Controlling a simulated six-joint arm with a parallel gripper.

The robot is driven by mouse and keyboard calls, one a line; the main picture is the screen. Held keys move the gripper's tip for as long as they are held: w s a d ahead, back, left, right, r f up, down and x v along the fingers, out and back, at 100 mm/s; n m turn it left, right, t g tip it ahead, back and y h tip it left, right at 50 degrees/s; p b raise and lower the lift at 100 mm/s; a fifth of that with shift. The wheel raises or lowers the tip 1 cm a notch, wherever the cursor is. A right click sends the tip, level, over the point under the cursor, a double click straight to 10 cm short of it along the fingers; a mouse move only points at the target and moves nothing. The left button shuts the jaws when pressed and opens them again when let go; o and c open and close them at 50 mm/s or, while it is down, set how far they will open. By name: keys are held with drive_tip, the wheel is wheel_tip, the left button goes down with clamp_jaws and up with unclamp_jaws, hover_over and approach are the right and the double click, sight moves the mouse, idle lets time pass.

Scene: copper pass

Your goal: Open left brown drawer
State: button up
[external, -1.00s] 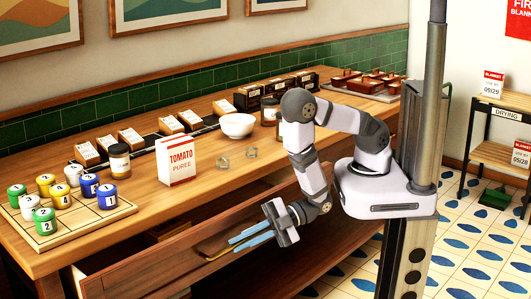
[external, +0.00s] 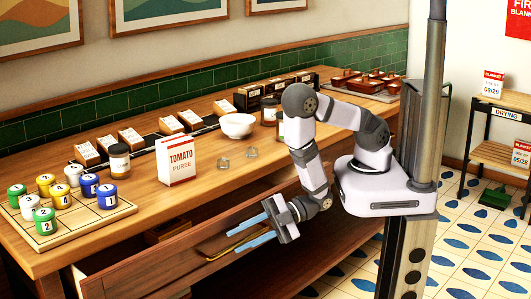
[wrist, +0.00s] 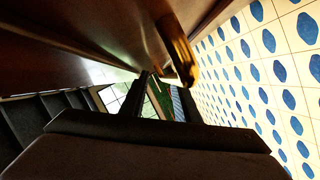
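The left brown drawer (external: 150,262) stands pulled out from the wooden counter, and its interior shows behind the front panel. A brass handle (external: 214,254) sits on its front; a golden bar, likely this handle, shows in the wrist view (wrist: 178,50). My gripper (external: 233,242) is at the handle with its two blue fingers spread apart. I cannot tell whether the handle still lies between the fingertips. The dark gripper parts hide some of the wrist view.
The counter (external: 215,185) carries a tomato puree carton (external: 176,160), a white bowl (external: 237,126), jars and a board (external: 115,212) with numbered cans. Tiled floor (external: 345,275) lies open in front.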

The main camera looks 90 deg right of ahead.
sight(242, 209)
wheel_tip(242, 209, up, 9)
drive_tip(key=p, duration=0.8)
drive_tip(key=shift+f, duration=0.1)
